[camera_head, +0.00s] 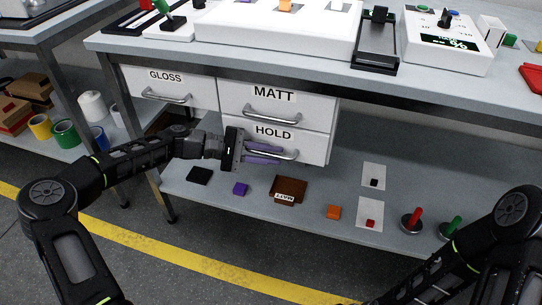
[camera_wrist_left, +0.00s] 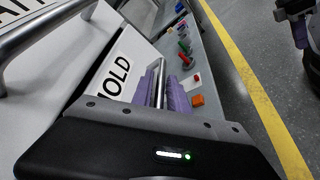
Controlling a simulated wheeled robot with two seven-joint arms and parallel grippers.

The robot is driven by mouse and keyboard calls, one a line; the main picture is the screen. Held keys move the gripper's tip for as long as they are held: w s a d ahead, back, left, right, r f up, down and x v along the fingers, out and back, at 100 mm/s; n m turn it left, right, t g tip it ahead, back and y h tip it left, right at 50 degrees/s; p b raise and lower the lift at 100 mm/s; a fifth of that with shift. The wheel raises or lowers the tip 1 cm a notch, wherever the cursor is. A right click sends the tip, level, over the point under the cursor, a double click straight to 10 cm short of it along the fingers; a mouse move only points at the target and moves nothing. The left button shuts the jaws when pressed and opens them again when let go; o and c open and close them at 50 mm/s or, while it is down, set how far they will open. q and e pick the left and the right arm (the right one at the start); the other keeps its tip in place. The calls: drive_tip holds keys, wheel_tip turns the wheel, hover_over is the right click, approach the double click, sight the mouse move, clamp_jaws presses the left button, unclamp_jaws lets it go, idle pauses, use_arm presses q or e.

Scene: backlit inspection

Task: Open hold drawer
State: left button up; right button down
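The HOLD drawer (camera_head: 314,146) is the lowest white drawer in the right-hand stack under the bench, directly below the MATT drawer. It looks shut, with its front about flush with the one above. Its label also shows in the left wrist view (camera_wrist_left: 116,76). My left gripper (camera_head: 281,155) is at the drawer's metal bar handle (camera_head: 295,156). Its purple fingers lie on both sides of the bar, close against it, as the left wrist view (camera_wrist_left: 162,84) also shows.
The MATT drawer (camera_head: 324,111) is above and the GLOSS drawer (camera_head: 204,93) to the left. The lower shelf (camera_head: 330,186) holds a brown MATT-labelled item (camera_head: 290,187), a purple cube (camera_head: 240,188) and an orange cube (camera_head: 333,212). Open floor lies in front.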

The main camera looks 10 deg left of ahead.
use_arm(q)
drive_tip(key=shift+c, duration=0.4)
clamp_jaws()
idle(1.0)
